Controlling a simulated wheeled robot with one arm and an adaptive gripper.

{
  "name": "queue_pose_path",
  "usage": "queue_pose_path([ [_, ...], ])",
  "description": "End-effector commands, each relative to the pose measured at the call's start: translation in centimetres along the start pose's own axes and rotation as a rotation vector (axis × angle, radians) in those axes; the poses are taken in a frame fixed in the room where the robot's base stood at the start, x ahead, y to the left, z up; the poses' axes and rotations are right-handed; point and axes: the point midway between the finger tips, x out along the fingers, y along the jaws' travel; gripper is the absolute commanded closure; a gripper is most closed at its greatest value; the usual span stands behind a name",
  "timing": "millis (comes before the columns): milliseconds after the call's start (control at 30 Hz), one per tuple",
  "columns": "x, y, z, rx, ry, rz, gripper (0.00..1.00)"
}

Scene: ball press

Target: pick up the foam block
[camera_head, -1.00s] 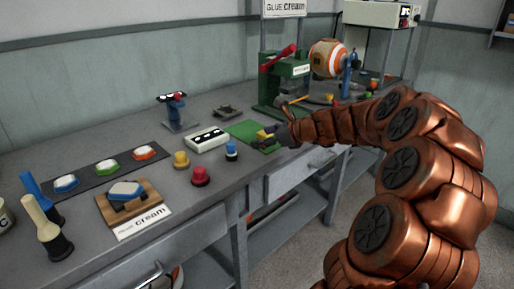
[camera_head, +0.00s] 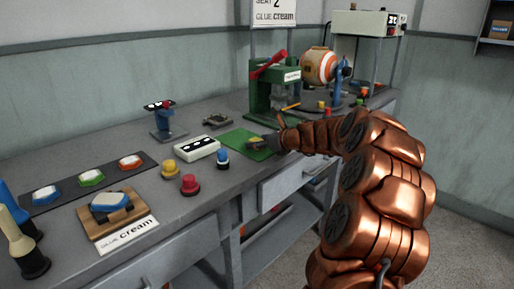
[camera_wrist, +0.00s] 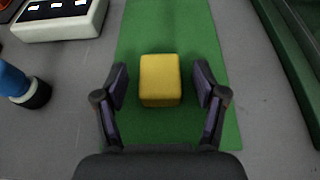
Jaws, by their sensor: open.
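The foam block (camera_wrist: 160,80) is a yellow block on the green mat (camera_wrist: 160,133) in the wrist view. My gripper (camera_wrist: 160,84) is open, with one finger on each side of the block and a visible gap on both sides. I cannot tell how high the fingers are above the mat. In the head view my gripper (camera_head: 270,143) is over the green mat (camera_head: 236,140), and the block there is mostly hidden by the gripper.
A white box with dark slots (camera_head: 196,149) and a blue knob (camera_head: 223,158) are left of the mat. Yellow (camera_head: 169,168) and red (camera_head: 189,184) knobs stand near the bench front. A green press (camera_head: 272,88) stands behind the mat.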

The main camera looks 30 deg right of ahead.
Motion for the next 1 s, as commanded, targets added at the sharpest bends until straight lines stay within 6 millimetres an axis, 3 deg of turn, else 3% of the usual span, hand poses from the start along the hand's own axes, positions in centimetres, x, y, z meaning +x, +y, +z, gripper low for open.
queue_pose_path([
  [267,0.53,-0.06,0.05,0.000,-0.001,-0.001,0.29],
  [733,0.50,-0.06,0.04,0.000,0.000,-0.001,0.77],
  [1000,0.43,-0.06,0.19,0.000,0.000,-0.001,0.78],
])
